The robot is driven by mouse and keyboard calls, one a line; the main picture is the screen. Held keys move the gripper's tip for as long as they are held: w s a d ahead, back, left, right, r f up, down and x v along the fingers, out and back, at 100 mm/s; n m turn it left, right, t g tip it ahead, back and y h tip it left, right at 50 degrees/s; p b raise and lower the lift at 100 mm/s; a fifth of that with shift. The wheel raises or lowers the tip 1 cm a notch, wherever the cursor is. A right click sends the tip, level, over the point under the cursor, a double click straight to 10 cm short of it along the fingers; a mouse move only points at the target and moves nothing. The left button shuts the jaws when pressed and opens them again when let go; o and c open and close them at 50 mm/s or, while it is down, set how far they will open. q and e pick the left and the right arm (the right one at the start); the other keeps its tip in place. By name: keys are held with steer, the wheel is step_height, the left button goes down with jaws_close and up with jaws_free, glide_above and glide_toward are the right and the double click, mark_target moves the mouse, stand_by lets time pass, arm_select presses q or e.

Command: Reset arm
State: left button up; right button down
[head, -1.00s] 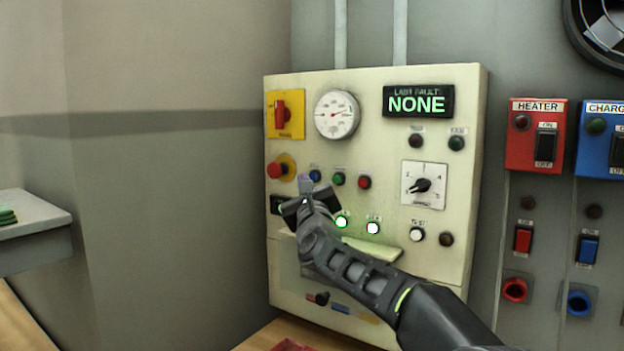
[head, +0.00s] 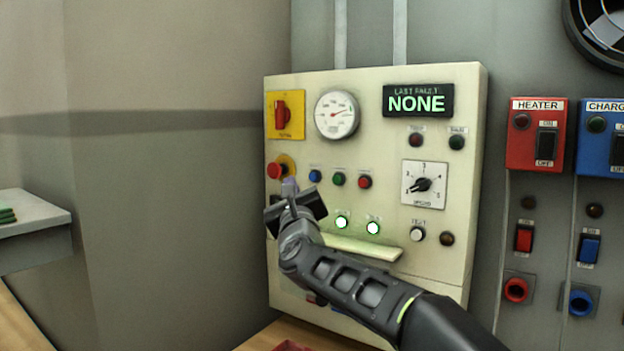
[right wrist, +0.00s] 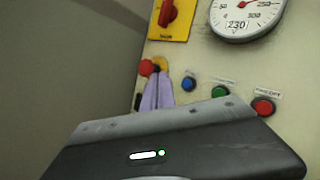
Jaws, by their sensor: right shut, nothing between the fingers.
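My right gripper (head: 289,186) is in front of the lower left of a cream control panel (head: 375,90), and its arm comes in from the lower right. Its fingers (right wrist: 158,93) are together and empty in the right wrist view. In that view they overlap the area beside the red knob on its yellow plate; I cannot tell whether they touch the panel. The red knob (head: 274,170) shows just left of the fingertips in the head view. The blue button (head: 315,175), green button (head: 338,179) and red button (head: 364,182) are to the right. My left gripper is not in view.
The panel also carries a red switch on yellow (head: 283,115), a gauge (head: 337,115), a display reading NONE (head: 418,101) and a rotary dial (head: 424,185). Heater (head: 536,135) and charger (head: 602,140) boxes are at right. A grey shelf (head: 35,225) is at left.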

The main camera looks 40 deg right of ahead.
stand_by(0.7)
